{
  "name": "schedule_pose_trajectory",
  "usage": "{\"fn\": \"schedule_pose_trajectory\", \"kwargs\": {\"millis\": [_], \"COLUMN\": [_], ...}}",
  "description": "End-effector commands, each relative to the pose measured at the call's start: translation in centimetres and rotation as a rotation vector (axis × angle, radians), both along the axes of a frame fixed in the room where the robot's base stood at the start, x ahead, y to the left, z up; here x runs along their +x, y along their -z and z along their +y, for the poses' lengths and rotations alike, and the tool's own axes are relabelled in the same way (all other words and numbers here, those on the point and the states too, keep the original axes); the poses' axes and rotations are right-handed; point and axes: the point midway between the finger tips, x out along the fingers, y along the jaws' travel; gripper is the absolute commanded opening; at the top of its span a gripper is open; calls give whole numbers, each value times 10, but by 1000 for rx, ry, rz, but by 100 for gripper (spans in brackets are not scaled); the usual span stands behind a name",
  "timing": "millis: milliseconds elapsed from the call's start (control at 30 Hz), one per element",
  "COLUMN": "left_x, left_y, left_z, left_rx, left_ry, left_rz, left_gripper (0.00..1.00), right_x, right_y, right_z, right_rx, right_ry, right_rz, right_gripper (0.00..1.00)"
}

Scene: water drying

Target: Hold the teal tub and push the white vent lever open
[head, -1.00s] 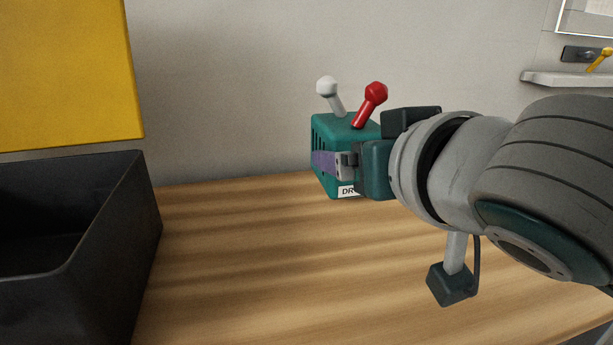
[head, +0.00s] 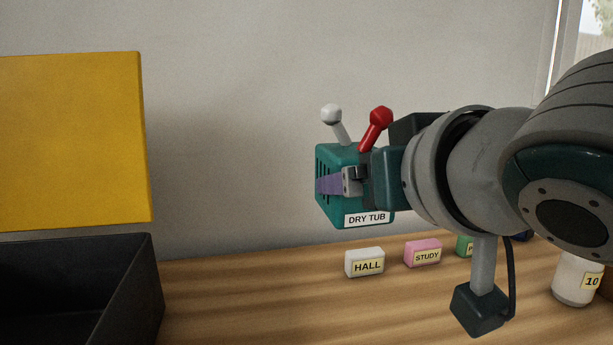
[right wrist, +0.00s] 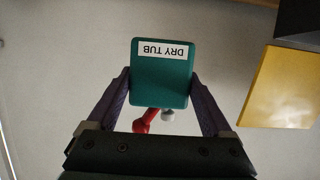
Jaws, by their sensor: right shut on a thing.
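The teal tub (head: 332,210), labelled DRY TUB, is held in the air above the wooden table. It also shows in the right wrist view (right wrist: 161,80). My right gripper (head: 338,183) is shut on it, with a purple finger on each side of the tub in the right wrist view (right wrist: 160,88). The white vent lever (head: 332,116) stands on top of the tub and leans to the left. A red lever (head: 376,126) beside it leans to the right. My left gripper is not in view.
A black open bin (head: 135,285) stands at the left, with a yellow panel (head: 75,140) above it. HALL (head: 364,262) and STUDY (head: 422,253) blocks and a partly hidden green block (head: 464,246) sit on the table (head: 240,300). A white container marked 10 (head: 574,282) is at right.

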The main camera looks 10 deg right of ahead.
Motion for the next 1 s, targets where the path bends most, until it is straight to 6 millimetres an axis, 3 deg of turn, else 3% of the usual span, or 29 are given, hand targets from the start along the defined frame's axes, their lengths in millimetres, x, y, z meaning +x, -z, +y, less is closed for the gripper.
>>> {"fn": "schedule_pose_trajectory", "kwargs": {"millis": [1000], "left_x": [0], "left_y": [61], "left_z": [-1], "left_rx": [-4], "left_ry": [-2], "left_rz": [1], "left_gripper": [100], "right_x": [-18], "right_y": [92], "right_z": [-1], "right_rx": [1], "right_ry": [1], "right_rz": [-1], "right_gripper": [8]}}
